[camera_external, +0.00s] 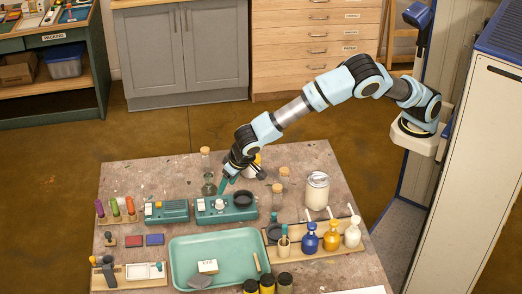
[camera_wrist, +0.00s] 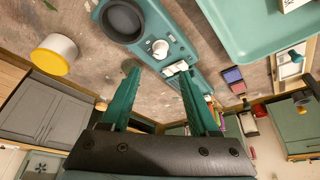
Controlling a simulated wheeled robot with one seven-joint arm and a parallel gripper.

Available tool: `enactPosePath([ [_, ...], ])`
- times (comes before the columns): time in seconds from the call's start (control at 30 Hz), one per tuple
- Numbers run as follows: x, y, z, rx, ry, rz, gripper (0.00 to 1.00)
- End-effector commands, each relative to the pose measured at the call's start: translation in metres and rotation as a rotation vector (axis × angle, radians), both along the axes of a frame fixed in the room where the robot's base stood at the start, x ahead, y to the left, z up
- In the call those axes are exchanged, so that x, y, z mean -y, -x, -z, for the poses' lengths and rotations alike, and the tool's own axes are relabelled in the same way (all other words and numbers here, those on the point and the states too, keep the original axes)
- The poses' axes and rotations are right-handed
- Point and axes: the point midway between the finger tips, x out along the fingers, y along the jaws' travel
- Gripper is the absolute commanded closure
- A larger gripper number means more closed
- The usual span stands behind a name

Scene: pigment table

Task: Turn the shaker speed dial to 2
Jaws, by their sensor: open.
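The teal shaker (camera_external: 226,216) stands on the table, with a round black cup (camera_external: 243,198) on its right end. In the wrist view the black cup (camera_wrist: 123,20) is at the upper left, and the white speed dial (camera_wrist: 158,48) sits beside it on the shaker's teal top (camera_wrist: 140,45). The dial's scale is too small to read. My gripper (camera_external: 223,184) is above the shaker's left part. In the wrist view my gripper (camera_wrist: 159,72) is open and empty, its two teal fingers spread, with the dial showing just beyond and between the fingertips.
A second teal device (camera_external: 167,212) stands close on the shaker's left. A glass flask (camera_external: 209,184) and corked bottles (camera_external: 284,175) stand behind. A teal tray (camera_external: 228,245) lies in front. A white-lidded jar (camera_external: 317,190) is at the right.

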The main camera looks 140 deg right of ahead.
Motion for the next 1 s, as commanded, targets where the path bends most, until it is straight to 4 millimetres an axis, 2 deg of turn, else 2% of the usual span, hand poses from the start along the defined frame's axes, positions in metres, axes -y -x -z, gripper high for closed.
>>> enactPosePath([
  [0.3,0.022,0.001,0.052,-0.003,-0.002,-0.001,0.39],
  [0.5,0.031,0.0,0.076,-0.001,-0.002,-0.003,0.39],
  [0.63,0.034,0.0,0.084,0.0,-0.002,-0.003,0.39],
  [0.9,0.034,0.0,0.085,0.001,-0.001,-0.004,0.39],
  [1.0,0.034,0.0,0.085,0.001,-0.002,-0.004,0.48],
])
